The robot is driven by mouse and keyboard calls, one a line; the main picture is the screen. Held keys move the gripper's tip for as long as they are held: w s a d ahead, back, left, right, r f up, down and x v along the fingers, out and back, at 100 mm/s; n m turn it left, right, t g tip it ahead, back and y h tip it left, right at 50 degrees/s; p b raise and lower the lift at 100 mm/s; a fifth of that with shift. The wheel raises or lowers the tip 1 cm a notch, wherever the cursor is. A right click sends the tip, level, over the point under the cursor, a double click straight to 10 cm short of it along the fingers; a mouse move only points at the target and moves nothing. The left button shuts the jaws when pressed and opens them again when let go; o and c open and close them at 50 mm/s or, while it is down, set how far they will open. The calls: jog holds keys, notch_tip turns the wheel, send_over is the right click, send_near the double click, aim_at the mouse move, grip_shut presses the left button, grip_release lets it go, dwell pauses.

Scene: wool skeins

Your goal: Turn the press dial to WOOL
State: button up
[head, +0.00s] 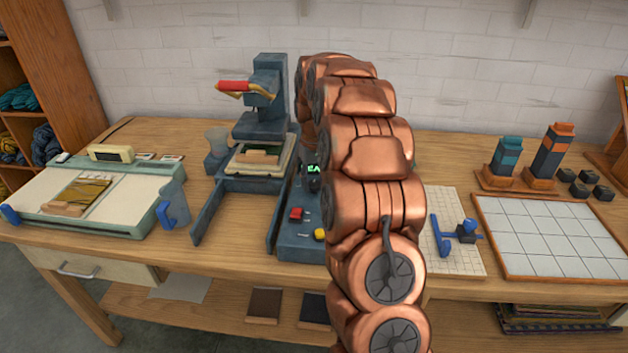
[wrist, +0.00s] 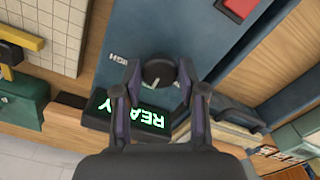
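The press dial (wrist: 156,75) is a dark round knob with a pale pointer line on the blue-grey control panel (wrist: 205,30), seen in the wrist view. My gripper (wrist: 159,68) is at the dial, with one finger on each side of it. The fingers are apart; I cannot tell whether they touch the knob. A lit green display (wrist: 133,115) beside the dial reads READY, upside down in this view. A printed label left of the dial is partly hidden by a finger; no WOOL mark is readable.
The press (head: 265,100) with a red handle stands behind the panel. A red button (head: 296,214) and a yellow button (head: 320,234) are on the panel. A cutting board (head: 130,215) lies left; a white tiled board (head: 550,240) lies right.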

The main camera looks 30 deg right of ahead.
aim_at(314, 183)
jog(key=o, duration=0.4)
jog(key=shift+c, duration=0.2)
notch_tip(314, 183, up, 12)
dwell(0.5)
dwell(0.5)
